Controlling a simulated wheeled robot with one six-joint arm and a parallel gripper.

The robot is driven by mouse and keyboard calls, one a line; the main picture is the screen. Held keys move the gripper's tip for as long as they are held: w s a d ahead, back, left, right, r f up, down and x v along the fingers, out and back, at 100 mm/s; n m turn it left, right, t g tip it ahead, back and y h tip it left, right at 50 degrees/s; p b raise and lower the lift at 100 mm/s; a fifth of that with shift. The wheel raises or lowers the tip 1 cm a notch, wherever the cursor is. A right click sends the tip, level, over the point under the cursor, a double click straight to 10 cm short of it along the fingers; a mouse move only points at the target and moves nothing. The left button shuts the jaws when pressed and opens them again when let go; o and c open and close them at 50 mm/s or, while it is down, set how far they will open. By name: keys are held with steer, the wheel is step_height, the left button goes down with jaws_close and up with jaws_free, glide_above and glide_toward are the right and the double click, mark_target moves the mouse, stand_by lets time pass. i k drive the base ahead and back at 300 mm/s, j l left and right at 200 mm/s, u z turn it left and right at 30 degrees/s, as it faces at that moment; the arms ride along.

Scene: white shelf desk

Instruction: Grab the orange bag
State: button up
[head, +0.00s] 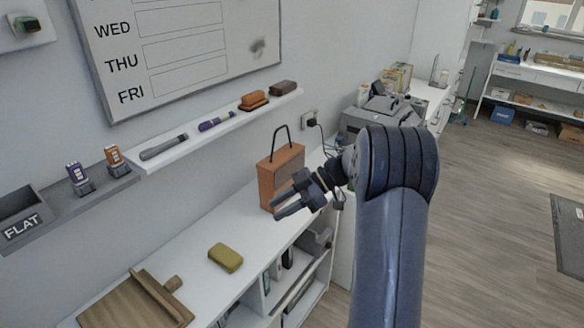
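The orange bag (276,173) stands upright on the white shelf desk (232,213), near its right end and close to the wall. Its thin dark handle rises above it in a loop. My gripper (276,207) is in front of the bag in the picture and covers part of its lower right side. The two dark fingers are apart, with nothing seen between them. I cannot tell how far the fingers are from the bag.
A yellow-green block (225,258) and a brown wooden board (137,303) lie left of the bag. A wall ledge (216,132) with erasers and markers is above. A grey machine (372,117) stands behind my arm. Bare desk lies between block and bag.

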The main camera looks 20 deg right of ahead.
mark_target(275, 173)
steer(key=i+l, duration=0.3)
steer(key=l, duration=0.15)
steer(key=i+l, duration=0.3)
steer(key=l, duration=0.15)
steer(key=i+l, duration=0.25)
steer(key=l, duration=0.2)
steer(key=i+l, duration=0.3)
steer(key=l, duration=0.15)
steer(key=i+l+u, duration=0.15)
steer(key=u, duration=0.2)
steer(key=i+l+u, duration=0.1)
steer(key=l+u, duration=0.65)
steer(key=u, duration=0.2)
steer(key=i, duration=0.05)
